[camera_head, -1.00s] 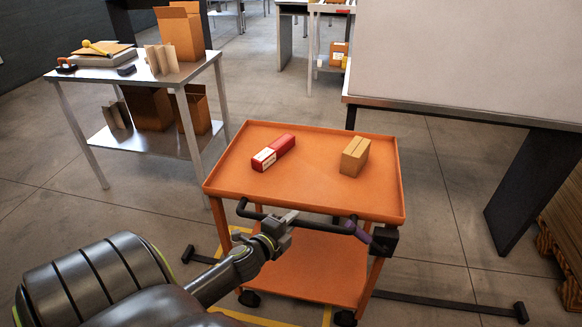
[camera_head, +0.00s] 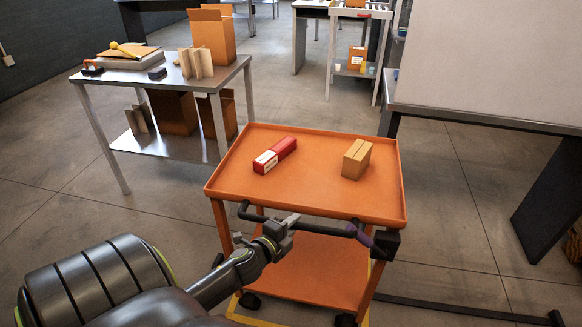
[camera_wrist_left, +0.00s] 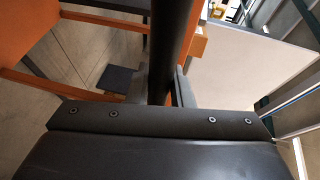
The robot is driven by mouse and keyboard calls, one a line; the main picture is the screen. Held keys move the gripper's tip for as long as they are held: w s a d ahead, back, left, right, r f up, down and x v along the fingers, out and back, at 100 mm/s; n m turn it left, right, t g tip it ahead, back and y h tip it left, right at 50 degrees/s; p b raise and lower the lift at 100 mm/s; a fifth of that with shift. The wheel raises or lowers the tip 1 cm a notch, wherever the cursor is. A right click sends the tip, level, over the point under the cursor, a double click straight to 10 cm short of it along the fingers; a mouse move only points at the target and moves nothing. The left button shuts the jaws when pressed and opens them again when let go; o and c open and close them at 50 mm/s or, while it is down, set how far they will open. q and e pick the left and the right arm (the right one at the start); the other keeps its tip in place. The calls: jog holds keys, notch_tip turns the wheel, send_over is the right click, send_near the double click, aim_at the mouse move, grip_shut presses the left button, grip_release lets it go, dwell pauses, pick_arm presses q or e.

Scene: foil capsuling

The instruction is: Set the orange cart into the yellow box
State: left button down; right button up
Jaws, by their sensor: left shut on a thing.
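The orange cart (camera_head: 320,205) stands upright in front of me, with a top tray, a lower shelf (camera_head: 312,270) and a black push handle on its near side. My left gripper (camera_head: 288,222) is shut on the cart's black handle (camera_head: 325,227); the handle bar also runs between the fingers in the left wrist view (camera_wrist_left: 172,45). The yellow box is a yellow outline on the floor (camera_head: 236,306); parts show below the cart's near side, and the cart hides much of it. My right gripper is not in view.
A red and white box (camera_head: 275,156) and a brown carton (camera_head: 356,159) lie on the cart's tray. A metal table (camera_head: 215,82) with cartons stands at left behind. A dark-edged bench (camera_head: 480,119) stands at right. Grey floor (camera_head: 470,220) is open right of the cart.

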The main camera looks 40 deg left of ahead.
pick_arm(q)
jog(key=shift+f, duration=0.1)
jog(key=c, duration=1.3)
grip_release()
jog(key=shift+s, duration=0.1)
jog(key=b+v, duration=0.5)
jog(key=v, duration=1.2)
jog(key=shift+b, duration=0.3)
jog(key=shift+s, duration=0.1)
